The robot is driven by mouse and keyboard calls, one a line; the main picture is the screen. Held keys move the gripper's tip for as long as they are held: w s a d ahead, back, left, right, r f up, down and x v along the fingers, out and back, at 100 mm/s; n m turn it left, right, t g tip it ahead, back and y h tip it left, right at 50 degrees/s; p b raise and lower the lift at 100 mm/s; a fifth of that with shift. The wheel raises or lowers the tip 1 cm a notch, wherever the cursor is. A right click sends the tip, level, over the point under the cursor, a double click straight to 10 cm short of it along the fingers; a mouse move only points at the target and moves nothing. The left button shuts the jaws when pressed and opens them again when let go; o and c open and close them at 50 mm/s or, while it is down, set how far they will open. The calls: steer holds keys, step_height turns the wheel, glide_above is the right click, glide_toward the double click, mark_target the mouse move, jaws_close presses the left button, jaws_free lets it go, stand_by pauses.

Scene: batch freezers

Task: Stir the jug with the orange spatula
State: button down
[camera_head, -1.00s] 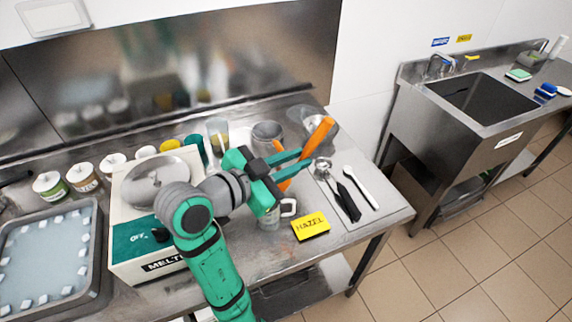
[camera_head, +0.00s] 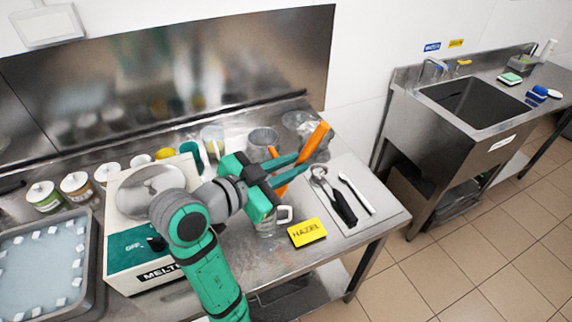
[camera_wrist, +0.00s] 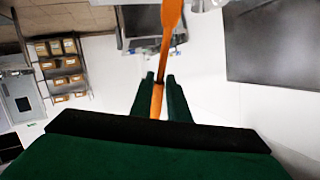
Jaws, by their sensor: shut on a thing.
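The orange spatula (camera_head: 315,138) is held in my gripper (camera_head: 300,163), whose two green fingers are shut on its shaft. One orange end rises up and right beyond the fingers, and more orange shows just left of and below them. In the wrist view the spatula (camera_wrist: 170,22) runs up from between the fingertips (camera_wrist: 163,95) and widens at the top. A clear jug with a handle (camera_head: 285,214) stands on the steel counter below my gripper, partly hidden by it. I cannot tell whether the spatula's lower end is inside the jug.
A yellow HAZEL sign (camera_head: 307,232) stands right of the jug. A mat (camera_head: 368,192) holds a dark-handled scoop (camera_head: 340,202) and a white utensil (camera_head: 357,193). The melter (camera_head: 130,246) and a tray (camera_head: 92,285) are left. A sink (camera_head: 475,100) stands apart at right.

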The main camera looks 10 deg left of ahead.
steer(key=shift+r, duration=2.5)
